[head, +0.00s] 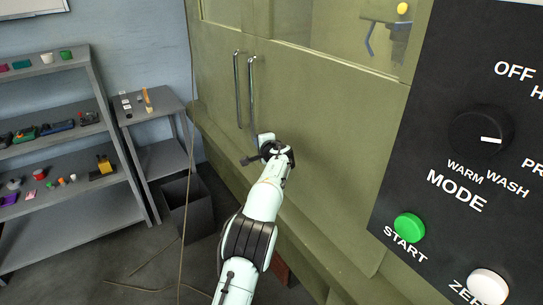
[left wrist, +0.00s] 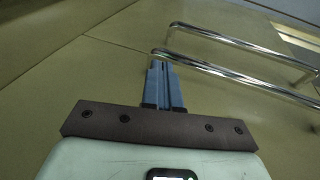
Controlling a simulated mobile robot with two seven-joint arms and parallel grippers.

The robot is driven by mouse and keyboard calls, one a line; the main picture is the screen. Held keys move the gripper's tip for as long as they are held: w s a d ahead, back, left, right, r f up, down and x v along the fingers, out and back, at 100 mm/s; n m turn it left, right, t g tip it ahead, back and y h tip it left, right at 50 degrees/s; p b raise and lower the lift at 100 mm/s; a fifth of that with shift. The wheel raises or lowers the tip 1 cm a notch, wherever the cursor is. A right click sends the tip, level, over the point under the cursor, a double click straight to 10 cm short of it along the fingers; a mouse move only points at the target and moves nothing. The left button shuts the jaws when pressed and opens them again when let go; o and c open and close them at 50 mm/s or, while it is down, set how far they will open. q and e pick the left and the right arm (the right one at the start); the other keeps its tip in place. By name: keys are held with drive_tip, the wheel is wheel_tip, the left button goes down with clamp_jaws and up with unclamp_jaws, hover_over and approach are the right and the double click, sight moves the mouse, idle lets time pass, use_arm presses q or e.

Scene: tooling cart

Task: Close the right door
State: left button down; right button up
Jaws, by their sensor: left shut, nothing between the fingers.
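The right door (head: 325,120) is a large olive-green panel with a window at its top; it looks shut or nearly so, and I cannot tell if a small gap remains. Its chrome bar handle (head: 252,90) runs upright near its left edge. The left door (head: 217,75) beside it has a matching handle (head: 238,88). My left gripper (head: 263,148) is at the right door, just below the handle's lower end. In the left wrist view its blue fingers (left wrist: 162,68) are together and empty, with tips close to the end of the nearer bar (left wrist: 235,77). Contact is unclear. My right gripper is out of view.
A black control panel (head: 405,185) with a dial (head: 482,138) and green start button (head: 409,227) stands at right. Grey shelves (head: 75,215) with small items, a small side table (head: 150,110) and a dark bin (head: 188,208) are at left. Open floor lies between.

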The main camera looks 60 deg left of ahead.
use_arm(q)
drive_tip(key=b+v, duration=0.4)
drive_tip(key=v, duration=0.6)
drive_tip(key=shift+d, duration=0.35)
drive_tip(key=shift+f, duration=0.1)
